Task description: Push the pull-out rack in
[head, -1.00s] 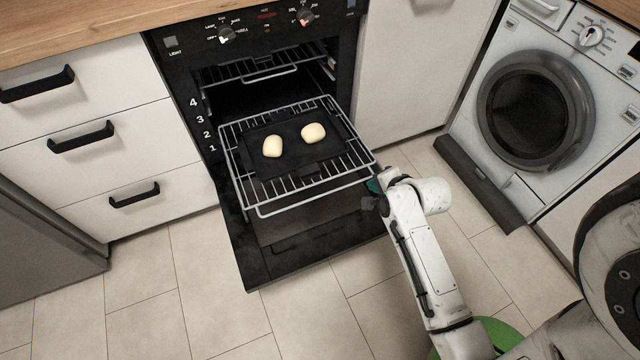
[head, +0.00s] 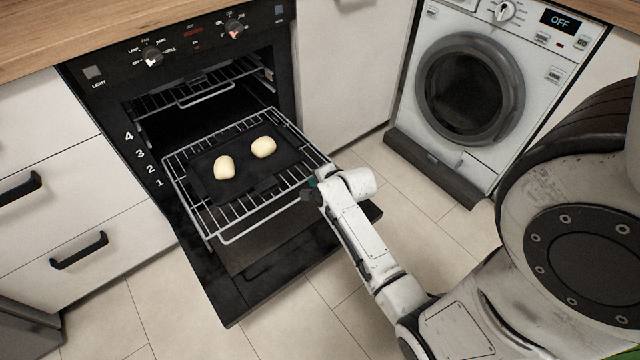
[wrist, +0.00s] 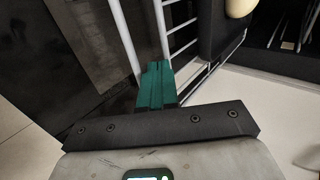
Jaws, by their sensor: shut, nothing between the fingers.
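The pull-out rack (head: 262,221), a silver wire shelf, sticks far out of the oven (head: 205,60) above its lowered door. A black baking tray (head: 237,178) with two pale rolls (head: 263,147) lies on it. My gripper (head: 312,188) is at the rack's front edge, near its right corner. In the wrist view, the teal fingers (wrist: 155,85) are closed together, with nothing between them. The rack's front bars (wrist: 122,35) show just beyond the fingertips. I cannot tell whether they touch.
The black oven door (head: 255,285) hangs open under the rack, and my arm reaches over its right side. A washing machine (head: 470,90) stands at the right. Drawers with black handles (head: 80,250) are at the left. Tiled floor is clear in front.

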